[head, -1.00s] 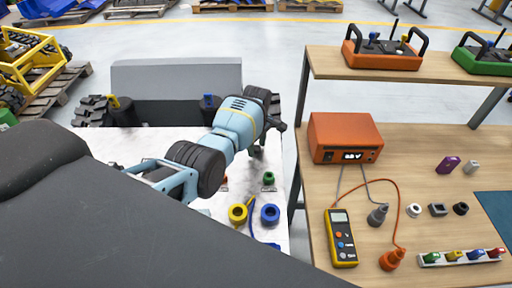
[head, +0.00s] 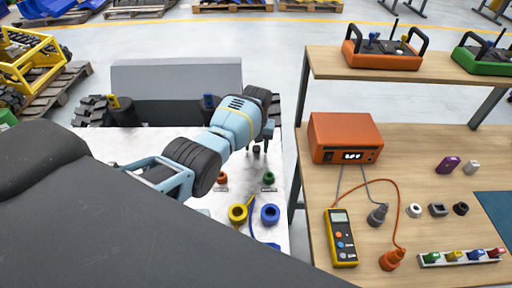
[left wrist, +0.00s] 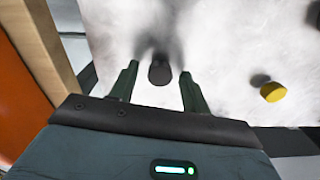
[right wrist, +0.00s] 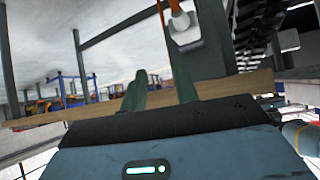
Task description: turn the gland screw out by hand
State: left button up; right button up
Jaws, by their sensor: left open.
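A dark upright peg with a rounded top, which looks like the gland screw (head: 256,150), stands on the white plate (head: 205,136). In the left wrist view the dark peg (left wrist: 160,74) is between the fingertips, with a gap on each side. My left gripper (head: 258,146) points down over it and is open; its fingers appear apart from the peg. My right gripper (right wrist: 160,88) shows only in its wrist view, with its fingers apart and nothing between them.
An orange piece (head: 221,177) and a green piece (head: 269,177) stand nearer on the plate. The wooden bench (head: 400,185) with an orange box (head: 345,135) is at the right.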

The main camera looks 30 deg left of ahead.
pick_arm(q)
jog(key=m, duration=1)
jog(key=shift+c, duration=0.5)
jog(key=c, duration=0.7)
jog(key=n, duration=0.3)
jog(key=shift+n, duration=0.4)
jog(key=n, duration=0.3)
jog(key=shift+n, duration=1.5)
